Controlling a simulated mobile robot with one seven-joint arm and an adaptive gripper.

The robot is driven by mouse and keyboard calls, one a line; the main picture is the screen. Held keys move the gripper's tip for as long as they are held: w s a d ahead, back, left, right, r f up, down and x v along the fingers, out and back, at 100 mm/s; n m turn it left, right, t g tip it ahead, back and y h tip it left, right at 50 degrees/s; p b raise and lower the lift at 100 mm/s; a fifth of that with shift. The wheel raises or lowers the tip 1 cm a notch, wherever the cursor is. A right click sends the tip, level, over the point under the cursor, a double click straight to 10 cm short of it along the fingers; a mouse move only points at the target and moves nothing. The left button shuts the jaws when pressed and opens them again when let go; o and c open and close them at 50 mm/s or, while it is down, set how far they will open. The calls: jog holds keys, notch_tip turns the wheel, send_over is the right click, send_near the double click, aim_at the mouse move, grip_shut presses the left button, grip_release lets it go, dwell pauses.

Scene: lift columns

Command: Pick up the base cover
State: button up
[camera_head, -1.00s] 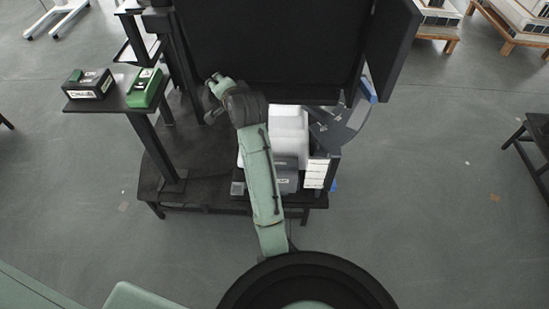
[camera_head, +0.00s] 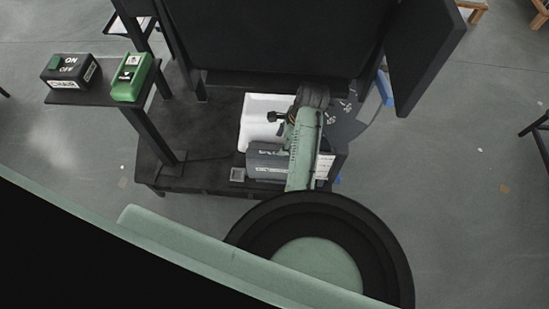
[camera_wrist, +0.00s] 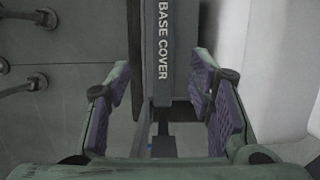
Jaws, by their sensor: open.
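The base cover (camera_wrist: 165,40) is a narrow dark grey piece with "BASE COVER" in white letters, at the top middle of the wrist view. My gripper (camera_wrist: 163,78) is open, with one purple-padded finger on each side of the cover's line. Gaps show between the pads and the cover, and the gripper is not closed on it. How deep the fingers reach around it is unclear.
A white bin (camera_head: 256,108) and a grey box (camera_head: 262,160) crowd the table (camera_head: 190,130). A white wall (camera_wrist: 275,65) stands close right of my gripper. A large black panel (camera_head: 280,40) rises behind. A side shelf (camera_head: 95,97) holds black and green boxes.

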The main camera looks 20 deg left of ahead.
jog(key=x, duration=0.3)
jog(key=shift+s+f, duration=0.1)
jog(key=shift+f, duration=0.15)
jog(key=shift+w+a+p+x, duration=0.15)
jog(key=shift+p+x, duration=0.25)
jog(key=shift+x, duration=1.05)
jog(key=shift+w+a+p+x, duration=0.15)
jog(key=shift+p+x, duration=0.2)
jog(key=shift+x, duration=1.15)
jog(key=shift+s+r, duration=0.1)
jog(key=shift+c, duration=0.4)
grip_shut()
